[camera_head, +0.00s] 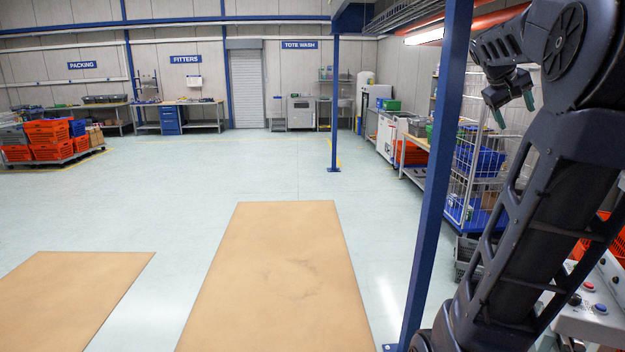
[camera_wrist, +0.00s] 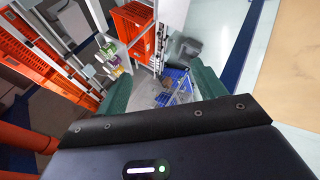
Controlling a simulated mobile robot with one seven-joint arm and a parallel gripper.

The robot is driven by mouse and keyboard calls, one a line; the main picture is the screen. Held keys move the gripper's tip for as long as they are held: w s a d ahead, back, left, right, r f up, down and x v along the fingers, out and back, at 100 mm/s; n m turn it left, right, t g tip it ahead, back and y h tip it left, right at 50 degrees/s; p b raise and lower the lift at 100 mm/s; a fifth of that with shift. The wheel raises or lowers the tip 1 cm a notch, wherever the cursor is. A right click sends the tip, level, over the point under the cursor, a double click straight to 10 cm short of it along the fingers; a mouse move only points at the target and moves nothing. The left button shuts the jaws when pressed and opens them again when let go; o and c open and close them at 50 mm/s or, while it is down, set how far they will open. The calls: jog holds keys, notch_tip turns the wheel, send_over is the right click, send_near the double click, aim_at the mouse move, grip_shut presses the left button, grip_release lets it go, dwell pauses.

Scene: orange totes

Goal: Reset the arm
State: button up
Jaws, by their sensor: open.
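My gripper (camera_head: 514,111) is raised high at the upper right in the head view, with its green fingertips pointing down. The fingers are spread apart and nothing is between them. My dark arm runs up the right side of that view and folds over at the top. In the wrist view my gripper (camera_wrist: 163,95) shows two green fingers apart, over the floor and a blue tote (camera_wrist: 177,86) farther below.
A blue post (camera_head: 437,170) stands just left of my arm. A wire cage trolley (camera_head: 482,165) with a blue tote is behind my gripper. A control panel with buttons (camera_head: 597,300) is at lower right. Orange totes (camera_head: 48,132) are at far left. The middle floor is clear.

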jog(key=s+a+f+y, duration=0.2)
jog(key=s+a+f, duration=0.3)
jog(key=a+f, duration=0.3)
jog(key=s+a+f+t+y, duration=0.1)
jog(key=s+a+f+y, duration=0.2)
jog(key=a, duration=1)
jog(key=s+a+f+n+t+y, duration=0.1)
jog(key=s+a+f+y, duration=0.1)
jog(key=s+a+f, duration=0.5)
jog(key=a+f, duration=0.3)
jog(key=f, duration=0.3)
jog(key=shift+a+f+y, duration=0.15)
jog(key=shift+a+y, duration=0.1)
jog(key=shift+y, duration=0.05)
jog(key=shift+c, duration=0.2)
